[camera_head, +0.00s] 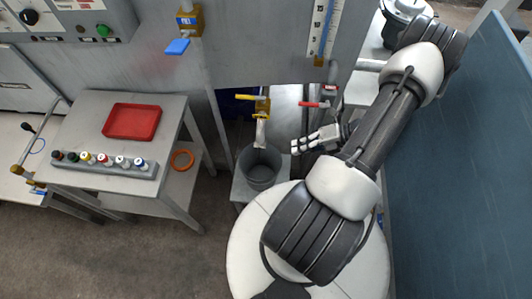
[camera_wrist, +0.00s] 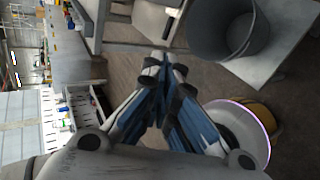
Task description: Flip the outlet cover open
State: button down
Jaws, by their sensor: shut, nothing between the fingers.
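A metal outlet (camera_head: 261,132) hangs under a brass valve with a yellow handle (camera_head: 252,98) at the lower front of the grey machine. I cannot make out a separate cover on it or whether one is open. A grey bucket (camera_head: 260,166) stands below the outlet; it also shows in the wrist view (camera_wrist: 205,40). My gripper (camera_head: 294,146) is to the right of the outlet, apart from it, near the bucket's upper right. In the wrist view my gripper (camera_wrist: 163,62) has its fingers together with nothing between them.
A valve with a red handle (camera_head: 307,104) is just above my gripper. A blue PULL handle (camera_head: 177,46) juts out at upper left. A grey table (camera_head: 90,106) with a red tray (camera_head: 132,121) stands left. A blue panel (camera_head: 445,160) bounds the right.

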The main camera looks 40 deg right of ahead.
aim_at(260, 148)
jog(key=shift+s+d+f+m+t, duration=0.1)
jog(key=shift+s+f+m+t, duration=0.2)
jog(key=shift+f+m, duration=0.3)
jog(key=b+x, duration=0.3)
jog(key=x, duration=1.1)
jog(key=shift+d+f+h, duration=0.1)
jog(key=shift+f+h, duration=0.05)
jog(key=shift+h, duration=0.15)
